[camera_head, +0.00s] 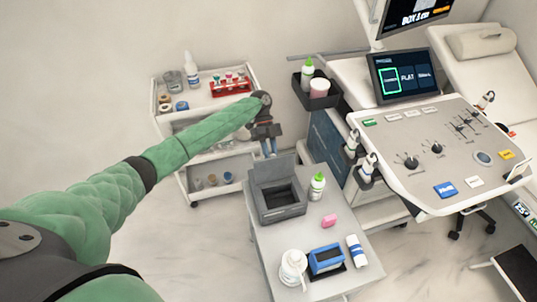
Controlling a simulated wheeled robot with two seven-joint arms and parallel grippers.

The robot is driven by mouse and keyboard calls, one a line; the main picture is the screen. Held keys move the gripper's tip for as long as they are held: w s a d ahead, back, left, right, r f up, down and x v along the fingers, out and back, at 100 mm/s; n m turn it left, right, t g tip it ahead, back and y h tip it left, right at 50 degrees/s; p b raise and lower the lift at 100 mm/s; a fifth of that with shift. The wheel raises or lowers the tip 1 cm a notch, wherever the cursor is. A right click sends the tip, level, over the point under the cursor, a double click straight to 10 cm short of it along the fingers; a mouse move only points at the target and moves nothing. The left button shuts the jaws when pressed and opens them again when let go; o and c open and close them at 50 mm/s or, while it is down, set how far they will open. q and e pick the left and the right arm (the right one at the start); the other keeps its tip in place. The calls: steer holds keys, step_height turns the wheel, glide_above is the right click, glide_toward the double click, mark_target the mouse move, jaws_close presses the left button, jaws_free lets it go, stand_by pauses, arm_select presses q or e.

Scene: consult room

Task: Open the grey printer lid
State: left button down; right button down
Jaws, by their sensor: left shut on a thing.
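The grey printer (281,211) stands on a small light table, toward its back left. Its grey lid (273,171) is raised and stands up at the back of the printer, with the dark inside showing. My left gripper (269,152) reaches in from the left and is at the top edge of the lid, its fingers pointing down. It is shut on the lid; the exact contact is small and hard to see. My right gripper is not in view.
A white cart (168,139) stands behind my left arm. An ultrasound console (440,190) is at right.

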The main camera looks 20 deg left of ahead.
arm_select(q)
steer(key=shift+s+d+f, duration=0.1)
steer(key=shift+d+f, duration=0.2)
steer(key=shift+d, duration=0.05)
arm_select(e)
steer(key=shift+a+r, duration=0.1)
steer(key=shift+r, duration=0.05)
arm_select(q)
steer(key=c, duration=1.6)
jaws_free()
steer(key=o, duration=0.3)
steer(key=shift+d, duration=0.15)
steer(key=shift+o, duration=0.5)
steer(key=shift+w, duration=0.2)
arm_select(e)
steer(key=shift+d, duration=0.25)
arm_select(q)
steer(key=b+v, duration=0.3)
steer(key=v, duration=0.5)
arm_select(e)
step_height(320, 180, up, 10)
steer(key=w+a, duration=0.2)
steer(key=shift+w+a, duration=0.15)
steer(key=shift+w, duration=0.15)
